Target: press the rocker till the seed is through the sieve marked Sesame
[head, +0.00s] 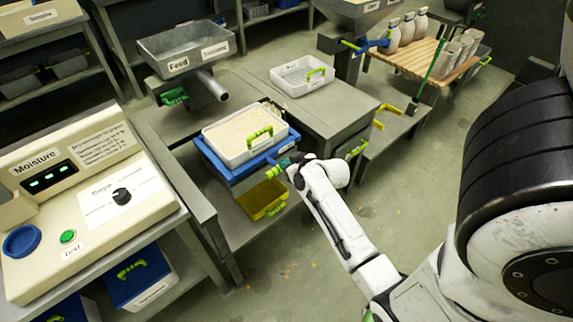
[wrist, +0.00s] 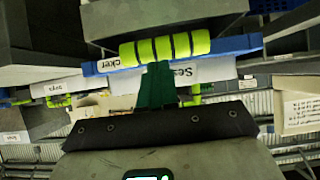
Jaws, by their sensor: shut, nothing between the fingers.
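A white tray (head: 245,136) of pale seed with a lime handle sits on a blue frame (head: 232,172) in the head view. In the wrist view a blue bar (wrist: 105,67) carries a lime ribbed grip (wrist: 165,48) and a partly hidden label ending in "cker". A white label (wrist: 190,72) behind it starts with "Ses". My gripper (head: 286,162) is at the frame's right front side. Its green fingers (wrist: 155,85) are shut and empty, right at the ribbed grip; I cannot tell whether they touch. The sieve mesh is hidden.
A yellow tray (head: 262,200) stands on the shelf below the frame. An empty white tray (head: 301,76) is on the bench behind. A grey Feed hopper (head: 187,47) is at the back left and a Moisture console (head: 85,190) at the left.

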